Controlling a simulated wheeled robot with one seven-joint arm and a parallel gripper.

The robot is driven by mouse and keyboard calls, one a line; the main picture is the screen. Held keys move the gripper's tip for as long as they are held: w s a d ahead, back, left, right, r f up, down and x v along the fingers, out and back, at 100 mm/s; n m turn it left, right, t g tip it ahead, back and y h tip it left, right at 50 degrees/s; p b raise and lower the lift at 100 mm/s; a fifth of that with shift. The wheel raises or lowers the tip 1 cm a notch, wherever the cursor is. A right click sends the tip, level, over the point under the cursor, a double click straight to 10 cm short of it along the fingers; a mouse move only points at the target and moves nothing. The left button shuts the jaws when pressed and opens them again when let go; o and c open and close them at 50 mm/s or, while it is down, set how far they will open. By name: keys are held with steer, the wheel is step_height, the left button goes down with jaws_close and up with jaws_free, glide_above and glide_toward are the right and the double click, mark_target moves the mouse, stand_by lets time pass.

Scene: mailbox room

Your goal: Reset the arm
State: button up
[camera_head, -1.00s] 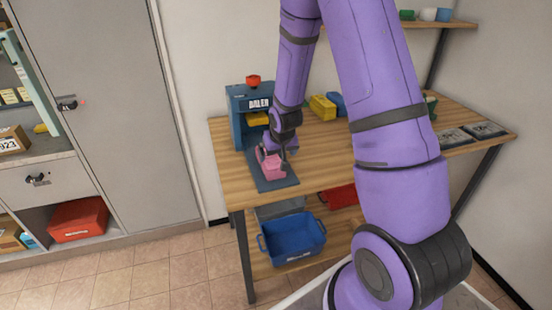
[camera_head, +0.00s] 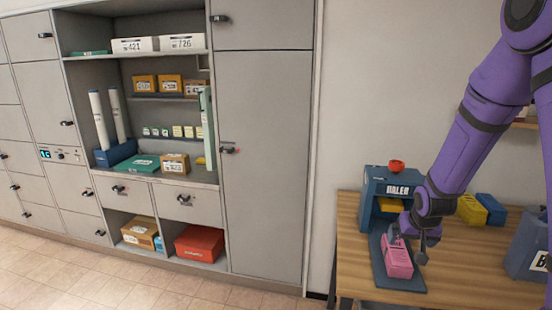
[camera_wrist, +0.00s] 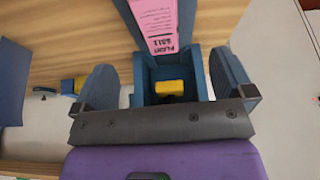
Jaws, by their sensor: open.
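My purple arm (camera_head: 470,130) comes down from the upper right in the head view. My gripper (camera_head: 406,246) is at its lower end, right at the pink labelled package (camera_head: 398,262) on the blue base plate of the baler. In the wrist view, my gripper (camera_wrist: 165,85) has its two fingers wide apart, with nothing held between them. The pink package (camera_wrist: 163,24) lies beyond the fingertips there. The blue baler (camera_head: 385,186) stands just behind, with a yellow block (camera_head: 390,205) inside it and a red knob on top.
The wooden workbench (camera_head: 465,262) carries a yellow bin (camera_head: 471,209), a blue bin (camera_head: 491,208) and a grey-blue container (camera_head: 528,245) at right. Grey cabinets (camera_head: 265,150) and open shelves with boxes fill the left. The tiled floor (camera_head: 60,275) is clear.

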steer(key=s+a+r, duration=0.2)
steer(key=s+r, duration=0.1)
steer(key=r, duration=0.3)
steer(key=s+a+r+n, duration=0.1)
steer(key=s+a+r, duration=0.1)
steer(key=s+r, duration=0.35)
steer(key=s+a+r, duration=0.2)
steer(key=r, duration=0.6)
steer(key=s+a+r, duration=0.1)
steer(key=s+r, duration=0.2)
steer(key=s, duration=0.3)
steer(key=s+a+r+n, duration=0.1)
steer(key=s+r, duration=0.2)
steer(key=s, duration=0.3)
steer(key=s+a+r+y, duration=0.1)
steer(key=s+a+r, duration=0.1)
steer(key=s, duration=0.4)
steer(key=shift+r+n+t, duration=0.4)
